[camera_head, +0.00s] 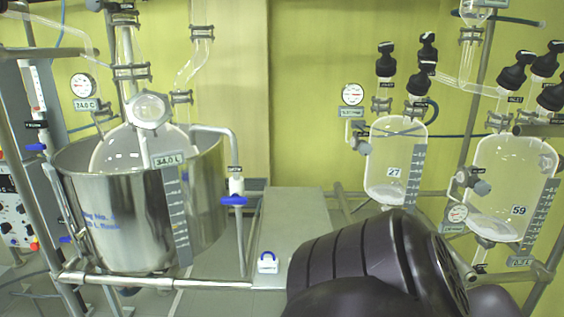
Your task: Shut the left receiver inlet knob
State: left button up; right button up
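A large dark rounded arm link of mine (365,262) fills the lower middle, below the left receiver. Neither of my grippers shows.
The right receiver (512,185), marked 59, stands at the right with several black knobs above it. A steel pot (120,220) holds a glass reactor at the left. A blue-handled valve (234,200) is beside it. Metal rails (200,284) cross the front.

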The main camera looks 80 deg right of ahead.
aim_at(424, 39)
jog(key=z, duration=3.3)
